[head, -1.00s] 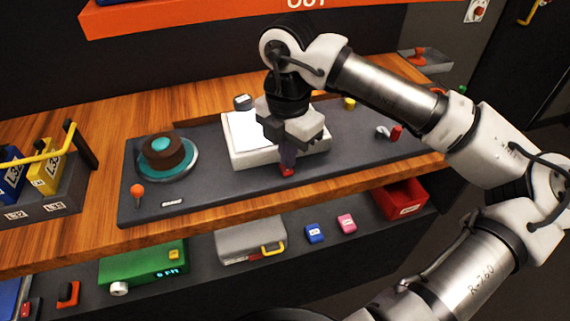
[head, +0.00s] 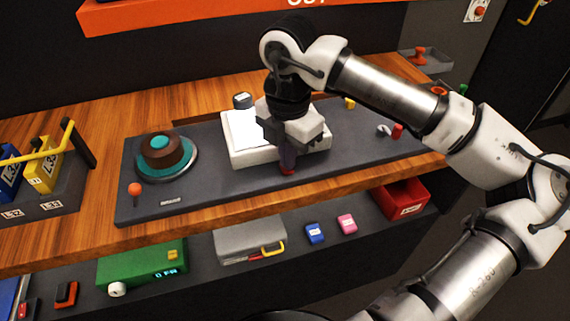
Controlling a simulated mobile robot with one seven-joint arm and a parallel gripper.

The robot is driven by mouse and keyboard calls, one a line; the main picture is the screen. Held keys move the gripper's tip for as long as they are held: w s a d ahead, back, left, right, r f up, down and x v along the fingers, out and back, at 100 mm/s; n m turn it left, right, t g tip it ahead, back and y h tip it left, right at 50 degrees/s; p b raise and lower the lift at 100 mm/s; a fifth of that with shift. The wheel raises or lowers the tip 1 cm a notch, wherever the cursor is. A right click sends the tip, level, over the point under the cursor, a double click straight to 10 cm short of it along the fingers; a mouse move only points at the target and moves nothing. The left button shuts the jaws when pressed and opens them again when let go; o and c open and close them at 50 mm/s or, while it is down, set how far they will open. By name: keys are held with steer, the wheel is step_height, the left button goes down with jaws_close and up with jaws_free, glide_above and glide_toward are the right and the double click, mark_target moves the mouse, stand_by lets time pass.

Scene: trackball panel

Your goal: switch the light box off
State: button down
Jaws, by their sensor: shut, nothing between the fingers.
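The light box (head: 236,152) is a white slab with a pale top, lying on the dark panel (head: 222,189) in the middle of the bench. My gripper (head: 287,170) is shut and empty, pointing down at the front edge of the light box. A small red part shows right at its fingertips, by the box's front side. I cannot tell whether the fingertips touch it. My gripper and wrist hide the right part of the box's top.
A brown and teal trackball (head: 159,152) and an orange-topped stick (head: 135,190) are left on the panel. A red piece (head: 397,131) lies at the right. A red bin (head: 401,200) and a grey case (head: 250,239) sit on the lower shelf.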

steer(key=shift+f+b, duration=0.55)
steer(key=shift+f, duration=0.05)
steer(key=shift+r, duration=0.1)
steer(key=shift+r+p, duration=1.7)
steer(key=shift+r, duration=1.75)
